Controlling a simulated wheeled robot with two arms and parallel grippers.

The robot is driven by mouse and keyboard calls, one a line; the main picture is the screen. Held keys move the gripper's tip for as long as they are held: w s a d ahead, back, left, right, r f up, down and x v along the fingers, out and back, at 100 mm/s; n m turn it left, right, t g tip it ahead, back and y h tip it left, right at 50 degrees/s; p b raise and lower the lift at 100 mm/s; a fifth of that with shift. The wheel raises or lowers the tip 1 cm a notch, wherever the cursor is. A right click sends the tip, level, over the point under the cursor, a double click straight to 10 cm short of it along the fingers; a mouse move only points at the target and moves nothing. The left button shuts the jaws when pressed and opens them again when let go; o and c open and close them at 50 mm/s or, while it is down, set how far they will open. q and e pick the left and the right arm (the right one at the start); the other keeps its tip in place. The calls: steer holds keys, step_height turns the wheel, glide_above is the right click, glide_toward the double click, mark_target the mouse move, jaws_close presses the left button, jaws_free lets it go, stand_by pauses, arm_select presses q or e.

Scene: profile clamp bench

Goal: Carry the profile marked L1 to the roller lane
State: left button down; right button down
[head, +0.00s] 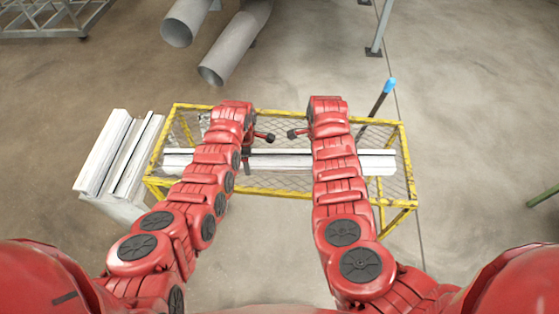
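A long pale profile (280,161) lies crosswise on the yellow mesh-topped bench (400,200). Both of my arms pass over it and hide parts of it. No L1 mark is readable on it. My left gripper (247,158) is mostly hidden under my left wrist, with a dark part showing at the profile's far side. My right gripper is hidden behind my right arm near the profile's right part; a red stub with a dark tip (297,133) shows beside that arm. Whether either gripper touches the profile cannot be told. No roller lane can be clearly made out.
Pale profiles (104,152) lie side by side on a low stand left of the bench. A blue-tipped rod (389,86) rises behind the bench's right end. Grey pipes (234,45) lie beyond. A green bar (542,197) is at the right edge.

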arm_select(q)
steer(key=shift+r, duration=0.1)
arm_select(e)
steer(key=shift+r, duration=0.1)
